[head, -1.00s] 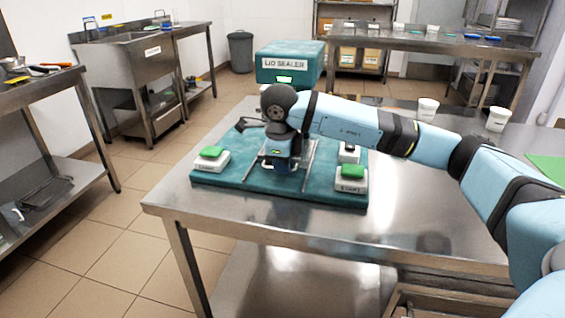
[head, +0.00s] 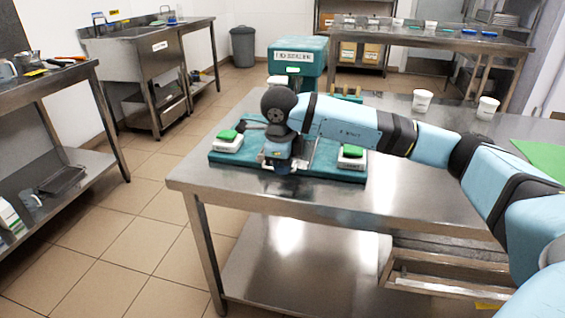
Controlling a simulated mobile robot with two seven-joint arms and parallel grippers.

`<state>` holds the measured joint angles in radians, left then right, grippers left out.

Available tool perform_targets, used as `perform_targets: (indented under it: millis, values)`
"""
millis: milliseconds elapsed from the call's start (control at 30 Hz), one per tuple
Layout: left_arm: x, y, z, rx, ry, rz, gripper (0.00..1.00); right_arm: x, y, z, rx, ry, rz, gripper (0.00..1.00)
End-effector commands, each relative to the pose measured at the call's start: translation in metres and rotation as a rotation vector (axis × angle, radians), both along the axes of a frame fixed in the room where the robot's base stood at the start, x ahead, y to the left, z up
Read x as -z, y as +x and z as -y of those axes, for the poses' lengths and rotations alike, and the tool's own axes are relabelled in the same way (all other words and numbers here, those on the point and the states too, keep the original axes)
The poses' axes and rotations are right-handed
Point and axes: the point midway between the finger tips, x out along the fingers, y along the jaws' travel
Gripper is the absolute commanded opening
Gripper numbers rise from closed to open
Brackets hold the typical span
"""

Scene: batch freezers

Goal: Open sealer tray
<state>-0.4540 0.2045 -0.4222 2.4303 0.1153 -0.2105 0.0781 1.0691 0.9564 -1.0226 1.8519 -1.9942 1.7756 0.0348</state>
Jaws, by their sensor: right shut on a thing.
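The teal lid sealer (head: 298,70) stands on the steel table, its labelled head at the back. Its flat teal base (head: 330,175) has a green button (head: 228,135) on a white box at the left and another green button (head: 352,151) at the right. My right gripper (head: 281,168) points down at the front middle of the base, between the two buttons. It is shut on the sealer tray's front; the fingertips and grip are mostly hidden by my wrist. Part of the tray and its rails (head: 307,152) shows beside the wrist. My left gripper is out of view.
White cups (head: 421,100) (head: 487,107) and a green mat (head: 541,157) are on the table at right. Another bench stands at left, a sink behind. The floor at front left is clear.

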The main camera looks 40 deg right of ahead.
Motion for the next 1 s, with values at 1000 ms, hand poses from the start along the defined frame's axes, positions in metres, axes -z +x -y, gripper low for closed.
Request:
perform_targets:
  millis: [1000]
  values:
    - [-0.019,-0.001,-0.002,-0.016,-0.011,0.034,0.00,-0.051,-0.005,-0.006,-0.002,0.000,0.005,0.36]
